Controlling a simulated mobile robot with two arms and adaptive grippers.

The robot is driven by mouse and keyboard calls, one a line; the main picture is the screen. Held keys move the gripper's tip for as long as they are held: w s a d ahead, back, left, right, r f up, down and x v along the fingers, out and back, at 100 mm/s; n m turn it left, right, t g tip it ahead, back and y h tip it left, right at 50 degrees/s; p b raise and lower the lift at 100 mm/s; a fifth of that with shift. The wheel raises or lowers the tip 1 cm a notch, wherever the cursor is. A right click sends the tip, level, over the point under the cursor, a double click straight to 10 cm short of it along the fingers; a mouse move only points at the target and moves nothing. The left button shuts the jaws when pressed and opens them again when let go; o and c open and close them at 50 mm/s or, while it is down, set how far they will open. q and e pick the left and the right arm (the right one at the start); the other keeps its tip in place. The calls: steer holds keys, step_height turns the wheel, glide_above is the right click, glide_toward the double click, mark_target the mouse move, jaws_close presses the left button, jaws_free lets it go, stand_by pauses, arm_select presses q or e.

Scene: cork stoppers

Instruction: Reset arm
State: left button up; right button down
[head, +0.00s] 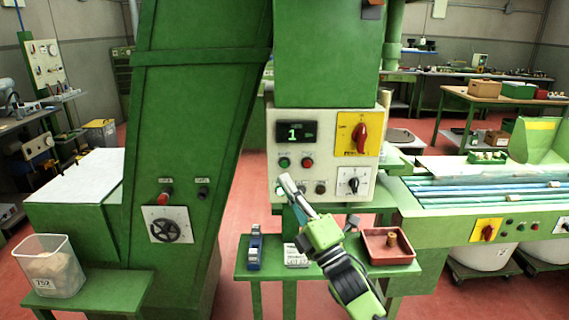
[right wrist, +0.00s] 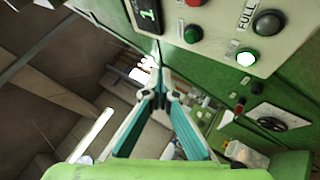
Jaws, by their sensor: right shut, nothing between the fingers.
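My right gripper (head: 288,182) is shut and empty. Its arm comes up from the bottom, and the fingertips show in front of the lower left of the white control panel (head: 324,118). In the right wrist view its teal-lined fingers (right wrist: 160,75) meet at the tips. A green lit button (right wrist: 246,58) shows there on the panel, apart from the fingers in the picture. The panel's display (head: 296,132) reads 1. It also carries a red rotary switch (head: 361,137) on a yellow plate and a black selector knob (head: 354,184). My left gripper is not in view.
Below the panel, a small green table holds a red tray (head: 376,250) with a cork-coloured piece, a blue item (head: 254,248) and a label card (head: 296,255). A clear bin (head: 51,265) stands at left. A green conveyor machine (head: 480,215) stands at right.

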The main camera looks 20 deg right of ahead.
stand_by(0.5)
step_height(320, 180, down, 26)
steer(key=w+d+m+g+h, duration=0.1)
steer(key=d+m+g+h, duration=0.3)
steer(key=m, duration=0.3)
steer(key=s+f+m+g+h, duration=0.1)
steer(key=s+f+m+g, duration=0.15)
steer(key=s+f, duration=0.6)
steer(key=s+f+m+g+h, duration=0.1)
steer(key=s+f+m+g, duration=0.2)
steer(key=f, duration=1.1)
steer(key=s+f+m+g+h, duration=0.1)
steer(key=s+f+m+g, duration=0.15)
steer(key=s+f, duration=0.65)
steer(key=s+f+m+g, duration=0.2)
steer(key=s+f, duration=0.5)
steer(key=s, duration=0.6)
steer(key=s+f+m+g, duration=0.1)
steer(key=s+f+g, duration=0.3)
steer(key=s+f, duration=0.3)
steer(key=s+f+m+g, duration=0.2)
steer(key=s+f+g, duration=0.2)
steer(key=s, duration=1.4)
step_height(320, 180, down, 3)
steer(key=shift+s+m+h, duration=0.3)
steer(key=shift+s, duration=0.05)
